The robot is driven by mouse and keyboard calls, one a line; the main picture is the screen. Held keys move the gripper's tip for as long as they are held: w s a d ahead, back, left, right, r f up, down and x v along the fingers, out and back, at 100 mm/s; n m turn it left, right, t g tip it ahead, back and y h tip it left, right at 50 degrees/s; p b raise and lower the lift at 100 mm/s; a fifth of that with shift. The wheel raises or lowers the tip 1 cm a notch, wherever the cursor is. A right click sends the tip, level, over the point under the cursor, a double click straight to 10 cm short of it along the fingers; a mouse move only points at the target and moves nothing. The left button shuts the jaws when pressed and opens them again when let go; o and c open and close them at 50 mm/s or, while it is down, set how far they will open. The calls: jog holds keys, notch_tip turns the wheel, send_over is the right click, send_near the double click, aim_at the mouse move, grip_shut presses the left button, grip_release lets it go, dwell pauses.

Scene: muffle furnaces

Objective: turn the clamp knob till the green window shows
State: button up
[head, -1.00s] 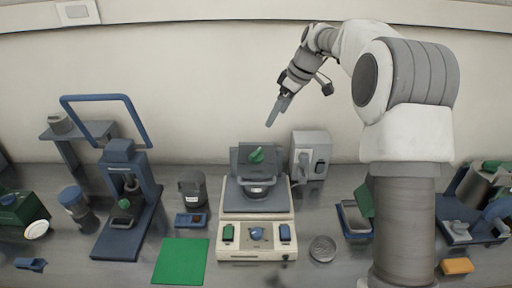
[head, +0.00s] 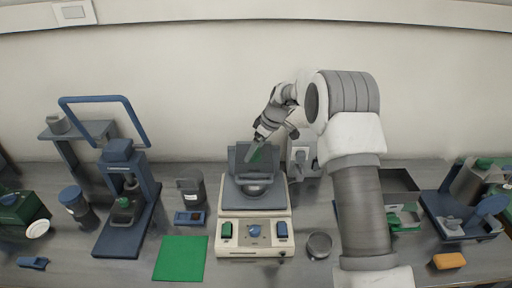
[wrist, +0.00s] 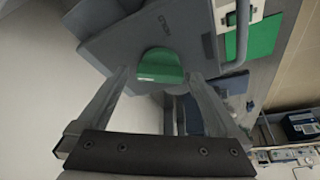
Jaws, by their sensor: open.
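The clamp knob appears to be the green knob (wrist: 160,66) on the grey upright plate (wrist: 125,40) of the middle device. In the head view, green (head: 259,156) shows beside my fingertips, partly covered. My gripper (head: 254,152) reaches down to the plate from the upper right. In the wrist view my gripper (wrist: 160,76) is open, with one finger on each side of the knob and gaps visible. I cannot tell how deep the fingers are along it. I cannot make out a green window.
The device's front panel (head: 254,243) carries a blue dial (head: 254,231), a green switch (head: 226,230) and a blue switch (head: 282,229). A grey box (head: 301,150) stands just behind right. A dark canister (head: 191,187) stands left. A green mat (head: 181,259) lies at front left.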

jog(key=shift+f, duration=0.15)
jog(key=c, duration=1.3)
jog(key=shift+m+b, duration=0.3)
jog(key=shift+b, duration=0.15)
jog(key=shift+a+f+m+t+b, duration=0.1)
jog(key=shift+m+t+b, duration=0.2)
jog(key=shift+m+b, duration=0.25)
jog(key=m+t+h+b, duration=0.1)
jog(key=m+b, duration=0.1)
jog(key=m, duration=0.1)
jog(key=shift+s+a, duration=0.1)
jog(key=shift+s, duration=0.05)
jog(key=m+h, duration=0.1)
jog(key=m, duration=0.3)
jog(key=shift+a+t+b, duration=0.15)
jog(key=shift+t+b, duration=0.15)
jog(key=shift+b, duration=0.05)
jog(key=shift+m+h, duration=0.9)
jog(key=shift+m, duration=0.95)
